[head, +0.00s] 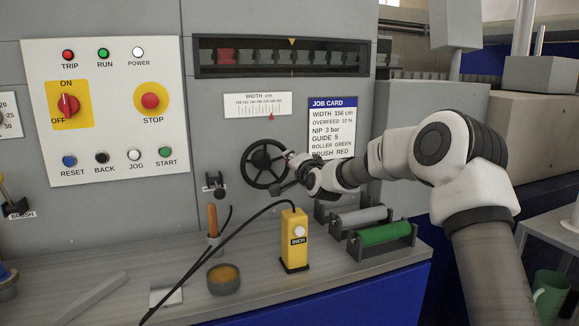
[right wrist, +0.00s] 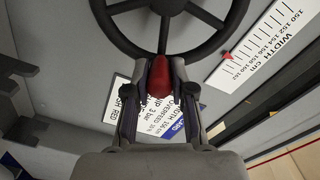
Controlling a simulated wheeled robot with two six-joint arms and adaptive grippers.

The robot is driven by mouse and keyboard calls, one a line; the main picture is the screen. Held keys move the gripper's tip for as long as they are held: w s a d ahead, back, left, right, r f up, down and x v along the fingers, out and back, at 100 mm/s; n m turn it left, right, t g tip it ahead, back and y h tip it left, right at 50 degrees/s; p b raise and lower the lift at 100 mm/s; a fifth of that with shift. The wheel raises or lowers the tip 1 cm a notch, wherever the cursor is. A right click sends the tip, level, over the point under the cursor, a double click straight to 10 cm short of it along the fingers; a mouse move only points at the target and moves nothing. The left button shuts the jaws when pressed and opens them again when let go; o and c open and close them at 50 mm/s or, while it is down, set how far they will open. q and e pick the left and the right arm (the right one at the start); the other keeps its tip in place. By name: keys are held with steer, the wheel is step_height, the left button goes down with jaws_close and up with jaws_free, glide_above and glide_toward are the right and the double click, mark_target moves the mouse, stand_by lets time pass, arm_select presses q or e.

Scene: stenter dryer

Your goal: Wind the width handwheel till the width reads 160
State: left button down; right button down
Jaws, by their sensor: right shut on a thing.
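The black spoked width handwheel (head: 265,163) is on the grey panel below the white width scale (head: 258,104). My right gripper (head: 290,160) is at the wheel's right rim. In the right wrist view its fingers (right wrist: 160,85) are shut on the wheel's red crank knob (right wrist: 159,76). The scale also shows in that view (right wrist: 265,45). The red pointer (head: 271,117) sits toward the high end of the scale, around 158 to 160; the exact reading is too small to tell. My left gripper is not in view.
A job card (head: 332,125) right of the wheel reads width 156 cm and is partly hidden by my right arm. A yellow inch pendant (head: 294,240), a green roller (head: 383,234) and a round pot (head: 223,279) stand on the shelf below.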

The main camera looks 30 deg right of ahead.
steer(key=shift+f+m+b, duration=0.6)
steer(key=shift+m, duration=0.1)
steer(key=shift+d, duration=0.1)
steer(key=c, duration=1)
jaws_free()
steer(key=shift+w, duration=0.15)
steer(key=v, duration=1.2)
steer(key=shift+f, duration=0.1)
